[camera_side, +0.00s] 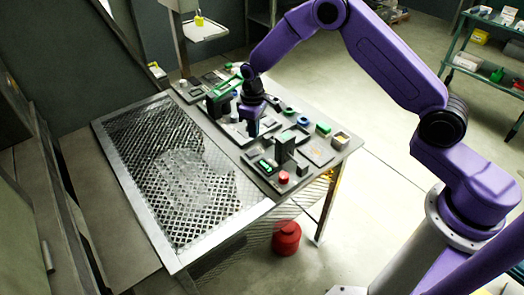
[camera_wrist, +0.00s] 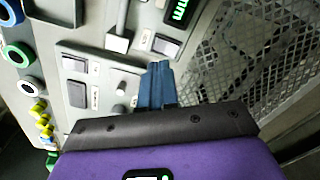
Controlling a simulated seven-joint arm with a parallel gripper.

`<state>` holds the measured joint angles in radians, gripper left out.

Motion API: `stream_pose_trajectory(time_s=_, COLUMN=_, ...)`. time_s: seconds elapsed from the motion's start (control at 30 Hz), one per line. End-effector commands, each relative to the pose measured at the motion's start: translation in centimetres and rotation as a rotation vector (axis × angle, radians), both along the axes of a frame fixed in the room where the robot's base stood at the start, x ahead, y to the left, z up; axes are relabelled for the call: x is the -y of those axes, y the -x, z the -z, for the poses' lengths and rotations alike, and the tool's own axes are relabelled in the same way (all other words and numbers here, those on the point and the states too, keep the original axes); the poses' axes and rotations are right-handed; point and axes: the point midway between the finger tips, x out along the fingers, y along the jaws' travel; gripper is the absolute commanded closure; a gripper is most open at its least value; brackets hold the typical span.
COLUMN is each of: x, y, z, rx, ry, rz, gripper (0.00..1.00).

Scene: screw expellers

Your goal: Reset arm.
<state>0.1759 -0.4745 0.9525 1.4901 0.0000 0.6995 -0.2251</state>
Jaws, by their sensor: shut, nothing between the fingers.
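My gripper (camera_side: 253,126) hangs over the control panel on the work table, its fingers pointing down. In the wrist view the blue-grey fingers (camera_wrist: 157,86) are together, with nothing between them. The panel (camera_wrist: 75,50) carries switches, plates and knobs beneath the fingers. From the side view, I cannot tell whether the fingertips touch the panel (camera_side: 318,152).
A metal mesh grate (camera_side: 160,150) fills the left part of the table. A red button (camera_side: 284,177) and a green display (camera_side: 264,166) sit near the panel's front. A red container (camera_side: 286,238) stands on the floor. A shelf cart (camera_side: 485,60) is at the upper right.

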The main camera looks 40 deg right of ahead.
Motion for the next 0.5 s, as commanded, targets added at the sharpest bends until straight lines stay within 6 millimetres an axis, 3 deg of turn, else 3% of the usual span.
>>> stream_pose_trajectory(time_s=0.17, x=-0.4, y=0.5, z=-0.8, rx=0.002, ry=-0.001, rz=-0.012, gripper=1.0)
stream_pose_trajectory(time_s=0.27, x=-1.4, y=1.8, z=-2.7, rx=0.007, ry=-0.003, rz=-0.041, gripper=1.0)
stream_pose_trajectory(time_s=0.5, x=-3.9, y=8.8, z=-9.2, rx=0.013, ry=-0.007, rz=-0.157, gripper=1.0)
